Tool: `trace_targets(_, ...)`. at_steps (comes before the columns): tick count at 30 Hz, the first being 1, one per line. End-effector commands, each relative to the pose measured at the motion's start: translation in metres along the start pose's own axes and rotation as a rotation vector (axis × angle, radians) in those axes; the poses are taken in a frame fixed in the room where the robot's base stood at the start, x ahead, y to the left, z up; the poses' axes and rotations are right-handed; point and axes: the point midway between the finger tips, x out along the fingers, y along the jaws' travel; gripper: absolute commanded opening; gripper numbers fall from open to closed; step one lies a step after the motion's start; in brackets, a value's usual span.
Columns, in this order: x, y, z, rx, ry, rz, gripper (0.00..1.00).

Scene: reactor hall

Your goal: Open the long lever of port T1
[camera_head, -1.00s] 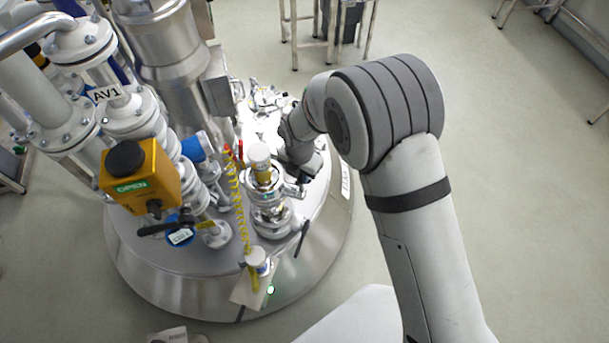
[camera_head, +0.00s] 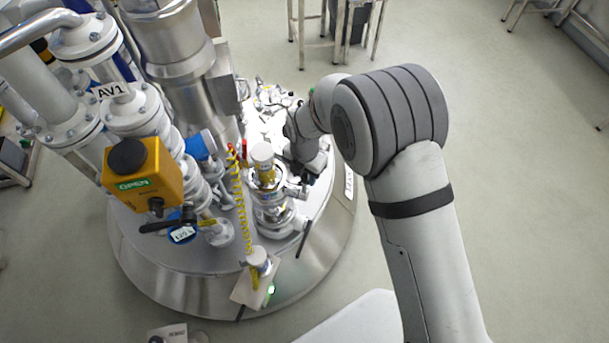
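A steel flanged port (camera_head: 270,205) with a white-capped fitting (camera_head: 262,160) on top stands near the right front of the round vessel lid. No T1 label is readable, so I cannot tell whether this is port T1. A thin dark bar (camera_head: 304,240) slants down at its right side; I cannot tell whether it is the long lever. The end of my arm, with my gripper (camera_head: 304,172), is just behind and to the right of the port. The fingers are too small and partly hidden to show whether they are open or touching anything.
A yellow coiled hose (camera_head: 241,205) runs beside the port. Small fittings crowd the lid behind. The floor (camera_head: 510,190) at right is clear.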

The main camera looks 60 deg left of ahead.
Motion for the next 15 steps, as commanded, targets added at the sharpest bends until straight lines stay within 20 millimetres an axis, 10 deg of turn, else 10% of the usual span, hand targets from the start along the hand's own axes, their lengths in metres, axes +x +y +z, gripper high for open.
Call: trace_targets(15, -0.032, 0.002, 0.0, 0.0, -0.004, 0.006, 0.41)
